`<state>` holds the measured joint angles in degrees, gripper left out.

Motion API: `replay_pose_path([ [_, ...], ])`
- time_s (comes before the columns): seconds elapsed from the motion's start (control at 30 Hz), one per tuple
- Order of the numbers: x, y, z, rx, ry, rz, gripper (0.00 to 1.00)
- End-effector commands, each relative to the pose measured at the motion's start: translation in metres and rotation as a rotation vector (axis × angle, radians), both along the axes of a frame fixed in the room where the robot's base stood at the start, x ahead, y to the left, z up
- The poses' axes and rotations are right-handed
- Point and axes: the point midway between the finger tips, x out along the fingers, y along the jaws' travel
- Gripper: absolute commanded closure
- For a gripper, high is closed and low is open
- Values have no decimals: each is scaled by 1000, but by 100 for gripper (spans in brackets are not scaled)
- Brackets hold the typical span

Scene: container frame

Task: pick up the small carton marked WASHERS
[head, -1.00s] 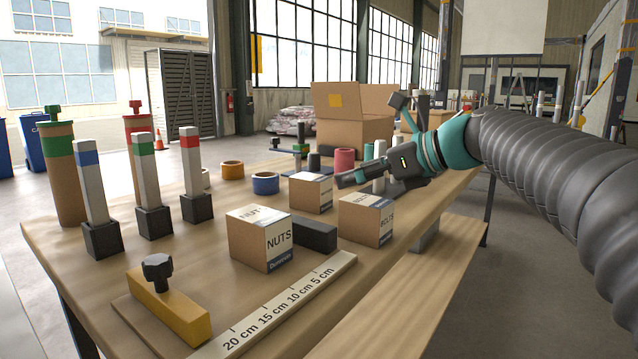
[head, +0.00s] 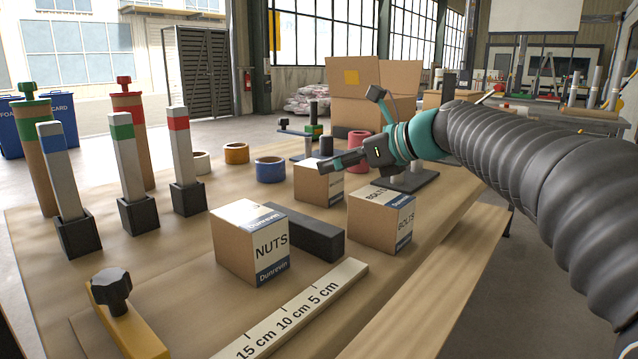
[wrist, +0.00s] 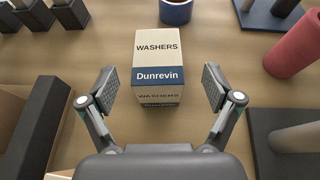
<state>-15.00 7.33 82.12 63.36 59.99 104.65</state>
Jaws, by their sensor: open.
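The small WASHERS carton (wrist: 158,62) is a tan cube with a white label and a blue Dunrevin band. In the wrist view it stands upright just ahead of my gripper (wrist: 162,88), centred between the two fingers. The fingers are wide apart, and I see no contact with the carton. In the head view my gripper (head: 332,161) is above the top of the same carton (head: 312,186) and hides part of it. Its WASHERS lettering is not readable there.
The NUTS carton (head: 240,247), a black block (head: 308,234) and the BOLTS carton (head: 377,224) stand nearer in the head view. A blue tape roll (head: 270,170) sits behind to the left. A red roll (wrist: 293,45) and a dark base (wrist: 285,150) are at right in the wrist view.

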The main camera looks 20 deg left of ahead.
Motion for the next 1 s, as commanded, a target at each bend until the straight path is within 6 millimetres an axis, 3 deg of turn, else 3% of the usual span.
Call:
replay_pose_path([
  [0.17, 2, 6, -4, 0, -1, -2, 10],
  [0.5, 11, 43, -23, 0, -1, -2, 10],
  [0.77, 13, 45, -24, 1, -1, -3, 10],
  [1.0, 12, 45, -24, 1, -1, -3, 70],
])
